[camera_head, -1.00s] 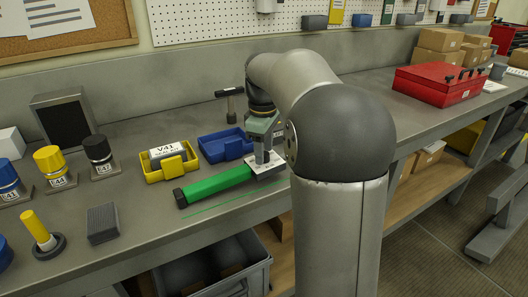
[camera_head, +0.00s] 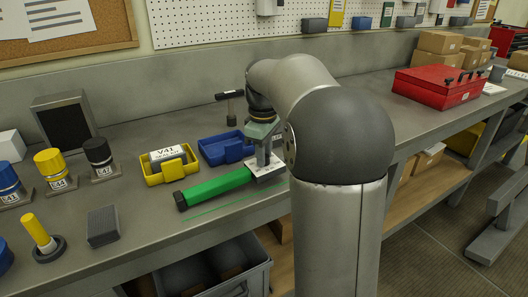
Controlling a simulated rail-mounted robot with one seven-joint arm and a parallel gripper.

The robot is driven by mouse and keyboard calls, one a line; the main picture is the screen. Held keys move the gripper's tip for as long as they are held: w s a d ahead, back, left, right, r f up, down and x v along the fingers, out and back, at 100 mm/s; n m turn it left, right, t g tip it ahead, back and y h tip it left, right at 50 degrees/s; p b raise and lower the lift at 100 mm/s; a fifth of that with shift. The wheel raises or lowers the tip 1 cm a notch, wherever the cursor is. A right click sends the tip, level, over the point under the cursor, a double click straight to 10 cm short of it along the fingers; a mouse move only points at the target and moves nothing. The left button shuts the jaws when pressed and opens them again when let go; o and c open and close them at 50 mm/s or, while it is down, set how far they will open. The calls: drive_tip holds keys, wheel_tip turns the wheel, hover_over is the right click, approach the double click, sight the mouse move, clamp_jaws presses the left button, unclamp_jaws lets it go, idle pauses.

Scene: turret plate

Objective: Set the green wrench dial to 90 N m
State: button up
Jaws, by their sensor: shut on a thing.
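The green wrench (camera_head: 216,187) lies on the grey workbench, its dark end (camera_head: 181,201) toward the lower left. A white plate (camera_head: 267,167) with small markings sits at its right end. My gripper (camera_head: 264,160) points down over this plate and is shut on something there. The dial itself is hidden by the fingers and too small to make out, so its reading cannot be told.
A yellow bin (camera_head: 166,176) holding a box labelled V41 and a blue bin (camera_head: 224,150) stand behind the wrench. A red case (camera_head: 440,86) lies far right.

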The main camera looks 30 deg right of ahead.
drive_tip(key=m+p, duration=0.2)
drive_tip(key=m, duration=0.4)
drive_tip(key=shift+r+m, duration=0.1)
drive_tip(key=shift+m, duration=0.3)
drive_tip(key=m+p, duration=0.1)
drive_tip(key=m, duration=0.2)
drive_tip(key=shift+m+h, duration=0.3)
drive_tip(key=m+p, duration=0.1)
drive_tip(key=m, duration=0.2)
drive_tip(key=shift+m, duration=0.3)
drive_tip(key=m+p, duration=0.1)
drive_tip(key=m, duration=0.3)
drive_tip(key=shift+m, duration=0.3)
drive_tip(key=shift+m+p, duration=0.35)
drive_tip(key=shift+m, duration=1.85)
drive_tip(key=shift+h, duration=0.3)
drive_tip(key=o, duration=1)
